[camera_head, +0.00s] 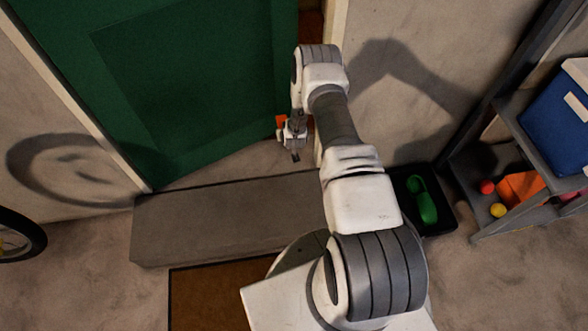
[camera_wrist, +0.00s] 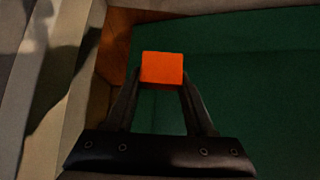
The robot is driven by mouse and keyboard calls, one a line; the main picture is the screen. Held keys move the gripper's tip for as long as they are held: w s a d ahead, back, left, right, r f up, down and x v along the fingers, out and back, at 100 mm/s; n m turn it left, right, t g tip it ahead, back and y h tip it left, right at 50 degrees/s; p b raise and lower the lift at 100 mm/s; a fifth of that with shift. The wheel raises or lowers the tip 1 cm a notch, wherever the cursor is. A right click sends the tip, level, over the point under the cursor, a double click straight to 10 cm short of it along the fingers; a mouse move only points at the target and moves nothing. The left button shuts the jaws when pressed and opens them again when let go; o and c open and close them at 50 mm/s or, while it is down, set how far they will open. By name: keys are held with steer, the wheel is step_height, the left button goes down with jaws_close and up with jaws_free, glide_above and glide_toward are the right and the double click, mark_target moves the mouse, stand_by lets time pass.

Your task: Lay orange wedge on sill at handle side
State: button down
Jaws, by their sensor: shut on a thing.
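The orange wedge (camera_wrist: 162,68) is held between the fingertips of my gripper (camera_wrist: 162,82) in the wrist view, with the green door (camera_wrist: 250,90) behind it. In the head view a small part of the orange wedge (camera_head: 281,121) shows beside my gripper (camera_head: 286,127), close to the door's right edge. The green door (camera_head: 190,85) stands ajar, with a gap on its right side. The pale sill (camera_head: 225,172) lies at the foot of the door, behind the grey step. My gripper appears above the sill's right end. I see no door handle.
A grey step (camera_head: 225,222) lies before the door, with a brown mat (camera_head: 215,295) in front. At right are a black tray (camera_head: 440,218) with a green shoe (camera_head: 422,202) and a rack (camera_head: 500,215) with a blue bin (camera_head: 558,122). The door frame (camera_head: 328,75) is close to my arm.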

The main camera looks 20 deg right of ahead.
steer(key=b, duration=0.8)
glide_above(296, 170)
step_height(296, 170, down, 22)
steer(key=shift+a+f, duration=0.1)
steer(key=shift+f+b, duration=1.3)
steer(key=shift+f, duration=0.9)
steer(key=shift+f, duration=0.15)
steer(key=shift+c, duration=1.3)
jaws_free()
